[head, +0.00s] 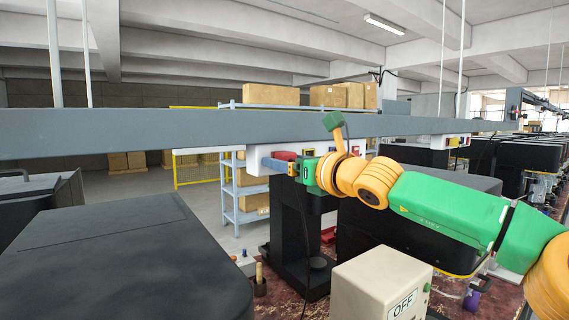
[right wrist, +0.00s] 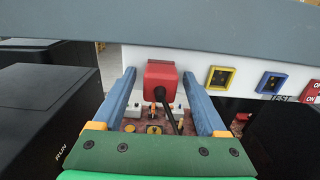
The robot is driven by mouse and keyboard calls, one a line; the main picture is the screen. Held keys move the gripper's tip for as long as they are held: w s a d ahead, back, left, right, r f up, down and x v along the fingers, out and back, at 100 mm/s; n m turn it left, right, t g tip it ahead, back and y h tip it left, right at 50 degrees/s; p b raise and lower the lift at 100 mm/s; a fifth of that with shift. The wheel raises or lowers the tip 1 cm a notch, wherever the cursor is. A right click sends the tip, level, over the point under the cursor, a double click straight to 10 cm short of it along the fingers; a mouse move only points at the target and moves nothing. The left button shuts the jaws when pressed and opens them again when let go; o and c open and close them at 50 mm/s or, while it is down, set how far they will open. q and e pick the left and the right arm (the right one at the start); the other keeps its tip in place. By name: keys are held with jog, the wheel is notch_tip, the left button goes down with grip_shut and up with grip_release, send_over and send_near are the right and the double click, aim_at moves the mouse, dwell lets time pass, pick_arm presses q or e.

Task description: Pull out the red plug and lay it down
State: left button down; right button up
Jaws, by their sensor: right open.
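The red plug (right wrist: 162,73) sits at the white panel (right wrist: 200,66) under the grey beam, with a black cable hanging from it. In the head view the plug (head: 284,156) shows only in part, beside my right gripper (head: 275,164). In the right wrist view my right gripper (right wrist: 158,80) is open. Its two blue fingers stand on the left and right of the plug, with a gap showing on each side. I cannot tell how deep the plug sits in the panel. My left gripper is not in view.
Yellow-framed (right wrist: 219,77) and blue-framed (right wrist: 270,82) fittings sit on the panel right of the plug. The grey beam (head: 180,130) runs above it. A beige box marked OFF (head: 375,280) stands below my right arm. A black machine top (head: 120,260) fills the lower left.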

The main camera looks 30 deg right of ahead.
dwell(0.6)
grip_shut()
dwell(0.3)
